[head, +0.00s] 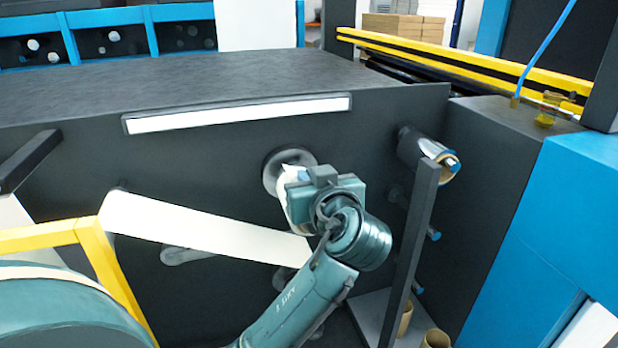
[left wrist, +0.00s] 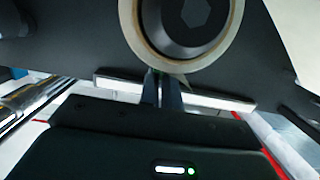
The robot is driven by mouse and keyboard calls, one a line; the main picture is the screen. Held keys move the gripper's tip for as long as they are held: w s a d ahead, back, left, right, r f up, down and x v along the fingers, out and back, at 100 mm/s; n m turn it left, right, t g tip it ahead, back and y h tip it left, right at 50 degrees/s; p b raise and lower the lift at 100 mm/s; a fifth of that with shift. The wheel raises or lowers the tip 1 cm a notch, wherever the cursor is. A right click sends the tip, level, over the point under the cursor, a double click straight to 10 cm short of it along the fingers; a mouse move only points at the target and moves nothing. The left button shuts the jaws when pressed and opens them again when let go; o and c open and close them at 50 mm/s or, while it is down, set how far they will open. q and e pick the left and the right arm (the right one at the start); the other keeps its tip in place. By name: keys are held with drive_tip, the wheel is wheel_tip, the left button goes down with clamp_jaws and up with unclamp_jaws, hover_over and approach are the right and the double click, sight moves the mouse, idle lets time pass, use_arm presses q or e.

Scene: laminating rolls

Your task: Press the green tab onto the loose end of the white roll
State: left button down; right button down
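The white roll (head: 289,190) sits on a round dark hub on the machine's front panel, partly hidden behind my left gripper (head: 305,190). In the left wrist view the roll (left wrist: 132,28) shows as a pale ring around a dark hub with a hexagonal centre. My left gripper's two dark fingers (left wrist: 162,84) are close together just below the roll's lower edge. A thin pale edge of the roll shows by the fingertips; whether they touch it is unclear. My right gripper is not in view.
A broad white web (head: 205,228) runs across the panel below the roll. A dark upright post (head: 411,255) and a shiny roller (head: 425,150) stand to the right. A yellow frame (head: 95,245) is at the left. A long white strip (head: 240,114) lies above.

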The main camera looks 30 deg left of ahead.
use_arm(q)
drive_tip(key=shift+f+b, duration=0.35)
drive_tip(key=shift+f, duration=0.15)
idle(0.6)
drive_tip(key=c, duration=1.5)
unclamp_jaws()
drive_tip(key=shift+c, duration=0.2)
